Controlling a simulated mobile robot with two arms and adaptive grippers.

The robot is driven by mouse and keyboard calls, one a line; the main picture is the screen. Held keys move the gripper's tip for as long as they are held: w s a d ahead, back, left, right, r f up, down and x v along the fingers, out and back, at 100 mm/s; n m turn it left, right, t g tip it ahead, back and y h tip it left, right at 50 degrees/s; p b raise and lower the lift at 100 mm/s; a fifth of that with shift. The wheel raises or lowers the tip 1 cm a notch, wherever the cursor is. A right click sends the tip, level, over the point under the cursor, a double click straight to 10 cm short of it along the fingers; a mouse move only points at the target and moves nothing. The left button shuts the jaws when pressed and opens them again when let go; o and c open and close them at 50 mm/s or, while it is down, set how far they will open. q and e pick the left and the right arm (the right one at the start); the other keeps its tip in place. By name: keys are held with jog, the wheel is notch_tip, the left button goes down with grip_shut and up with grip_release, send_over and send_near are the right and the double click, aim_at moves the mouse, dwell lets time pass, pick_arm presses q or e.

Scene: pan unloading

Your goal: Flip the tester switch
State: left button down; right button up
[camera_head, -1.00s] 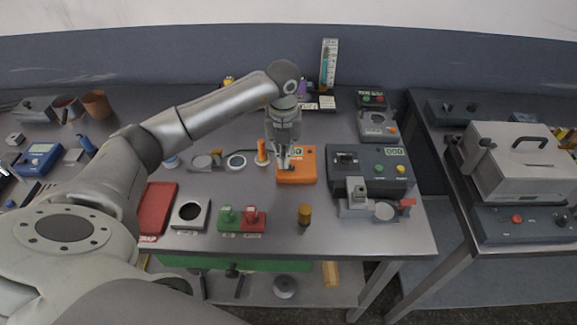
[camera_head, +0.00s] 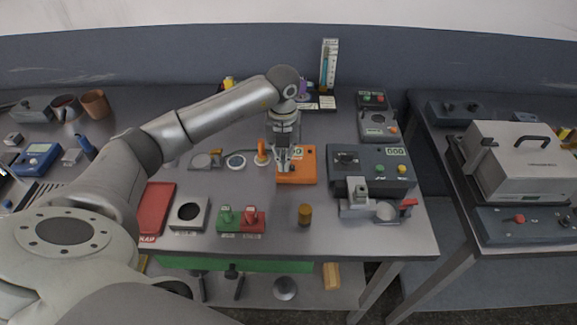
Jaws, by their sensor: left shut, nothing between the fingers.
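An orange box (camera_head: 303,177), likely the tester, sits on the metal table at the middle. My left gripper (camera_head: 283,171) points down over the left part of the orange box. Its fingers are shut with nothing between them. The fingertips hide part of the box's top, so I cannot tell whether they touch it or where its switch stands. My right gripper is not in view.
A dark control box (camera_head: 372,166) with a display and knobs stands just right. An orange post (camera_head: 262,150) stands close left. Front of table: red tray (camera_head: 157,212), green and red blocks (camera_head: 240,218), brass cylinder (camera_head: 305,214).

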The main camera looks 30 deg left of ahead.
pick_arm(q)
jog(key=shift+s+f, duration=0.1)
jog(key=shift+f, duration=0.25)
jog(key=shift+r+p, duration=0.45)
jog(key=shift+r, duration=0.4)
jog(key=shift+r+p, duration=1.75)
jog(key=shift+r, duration=1)
jog(key=shift+f, duration=0.1)
